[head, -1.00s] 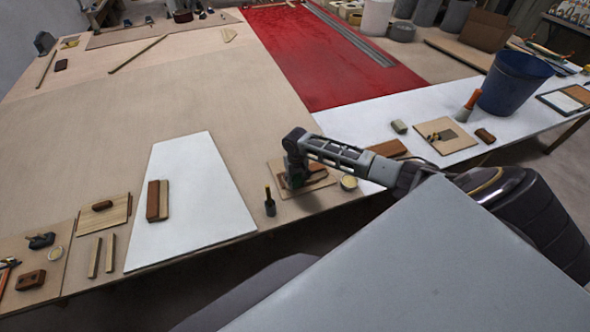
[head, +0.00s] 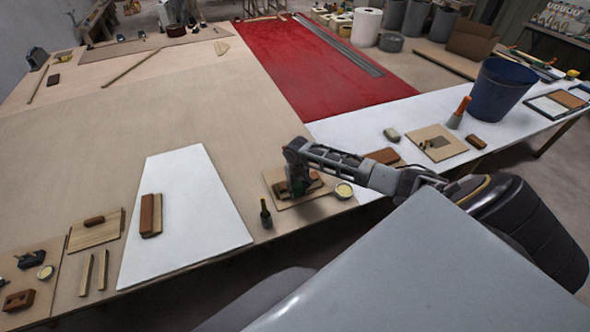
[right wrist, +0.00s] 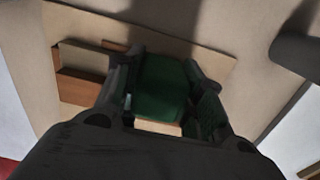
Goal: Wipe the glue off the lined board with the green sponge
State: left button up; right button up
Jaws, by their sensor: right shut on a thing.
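My right gripper (head: 296,188) is over a pale square board (head: 325,192) near the bench's front edge. In the right wrist view it is shut on the green sponge (right wrist: 160,88), which sits between its two fingers over the board (right wrist: 205,62). I cannot tell whether the sponge touches the board. The gripper and sponge hide part of the board, and I can make out neither lines nor glue on it. Another board (head: 84,238), with a striped grain, lies at the left with a brown block on it. My left gripper is not in view.
Brown blocks (right wrist: 82,90) lie on the board beside the sponge. A white panel (head: 200,215) lies left. A blue bucket (head: 497,90) stands right.

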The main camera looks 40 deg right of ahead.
jog(key=shift+s+d, duration=0.25)
jog(key=shift+d, duration=0.55)
jog(key=shift+a, duration=0.1)
jog(key=shift+w+a+f, duration=0.1)
jog(key=shift+w+a, duration=0.05)
jog(key=shift+a, duration=0.4)
jog(key=shift+w+a, duration=0.15)
jog(key=shift+a, duration=0.4)
jog(key=shift+a, duration=0.4)
jog(key=shift+w+a, duration=0.3)
jog(key=shift+a, duration=0.4)
